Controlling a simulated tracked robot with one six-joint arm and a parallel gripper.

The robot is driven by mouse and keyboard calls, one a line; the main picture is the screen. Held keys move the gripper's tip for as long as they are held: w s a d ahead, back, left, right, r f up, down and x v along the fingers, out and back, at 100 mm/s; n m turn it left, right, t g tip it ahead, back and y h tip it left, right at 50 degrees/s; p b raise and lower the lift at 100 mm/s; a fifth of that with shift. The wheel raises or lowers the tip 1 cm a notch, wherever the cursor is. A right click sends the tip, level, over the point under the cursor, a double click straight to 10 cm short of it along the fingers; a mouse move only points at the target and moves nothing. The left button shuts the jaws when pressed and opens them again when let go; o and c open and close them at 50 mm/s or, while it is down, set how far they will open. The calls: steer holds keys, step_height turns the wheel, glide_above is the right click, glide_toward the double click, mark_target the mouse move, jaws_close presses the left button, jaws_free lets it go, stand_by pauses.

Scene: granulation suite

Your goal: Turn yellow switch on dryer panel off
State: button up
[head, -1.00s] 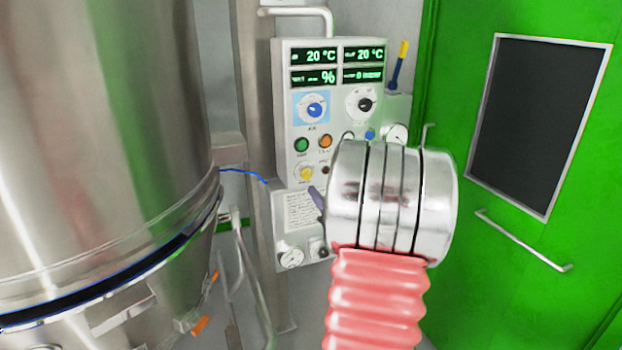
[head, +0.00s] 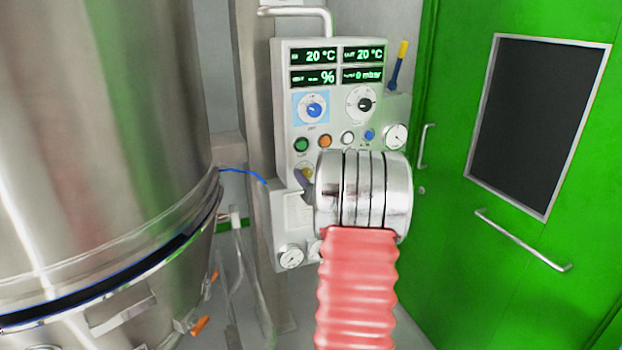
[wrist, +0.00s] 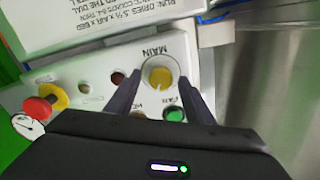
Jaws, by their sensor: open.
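The dryer panel (head: 284,120) is a pale box on a steel post, with green displays on top. Its yellow switch (head: 308,174) is partly hidden behind my gripper (head: 305,186) in the head view. In the wrist view the yellow switch (wrist: 160,76) sits on a round white dial under the upside-down word MAIN. My gripper (wrist: 160,84) is open, with one dark finger on each side of the switch in that view. I cannot tell whether the fingers touch it. The exact setting of the switch is unclear.
A green button (wrist: 174,114) and a red knob with a yellow collar (wrist: 45,104) are close by on the panel. A blue dial (head: 314,110) is higher up. A large steel vessel (head: 100,150) stands at left, a green door (head: 450,250) at right.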

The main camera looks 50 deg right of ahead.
steer(key=shift+c, duration=0.2)
steer(key=c, duration=0.9)
steer(key=shift+s+d, duration=0.1)
steer(key=shift+d, duration=0.15)
steer(key=shift+c, duration=0.5)
steer(key=shift+a, duration=0.15)
steer(key=shift+n, duration=0.4)
steer(key=n, duration=0.5)
steer(key=shift+f, duration=0.15)
steer(key=n, duration=0.6)
steer(key=shift+a+f, duration=0.1)
